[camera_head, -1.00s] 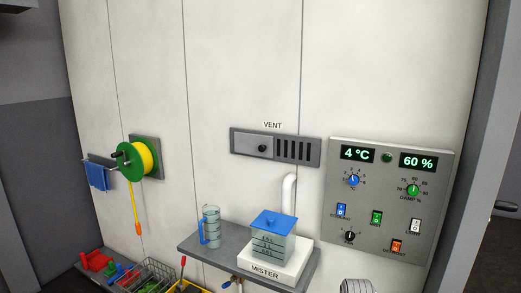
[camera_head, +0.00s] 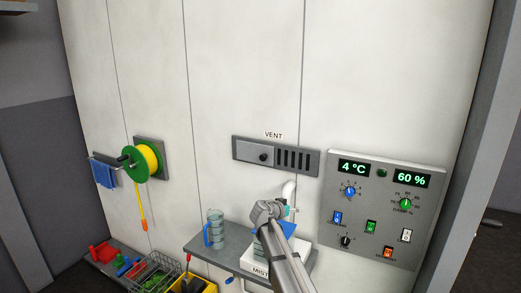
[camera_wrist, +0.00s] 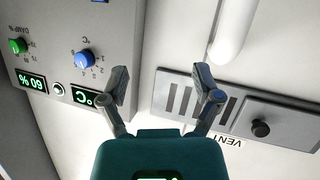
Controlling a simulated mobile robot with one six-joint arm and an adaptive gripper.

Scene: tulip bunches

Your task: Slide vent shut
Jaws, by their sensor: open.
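The vent (camera_head: 313,160) is a grey panel on the white wall with a VENT label above it. A sliding plate with a black knob (camera_head: 263,157) covers its left part, and several dark slots show uncovered on the right. In the wrist view the vent (camera_wrist: 222,96) appears upside down, with its knob (camera_wrist: 260,128) at the right. My gripper (camera_wrist: 164,80) is open and empty, its fingers between the control panel and the slotted end of the vent in that view. In the head view my arm rises in front of the mister, below the vent; the fingers are mostly hidden there.
The control panel (camera_head: 384,226) with dials and switches is right of the vent. A white pipe (camera_head: 289,189) runs below the vent to the mister. A shelf (camera_head: 200,246) holds a measuring jug (camera_head: 215,228). A yellow reel (camera_head: 148,160) hangs at left. The wall above is clear.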

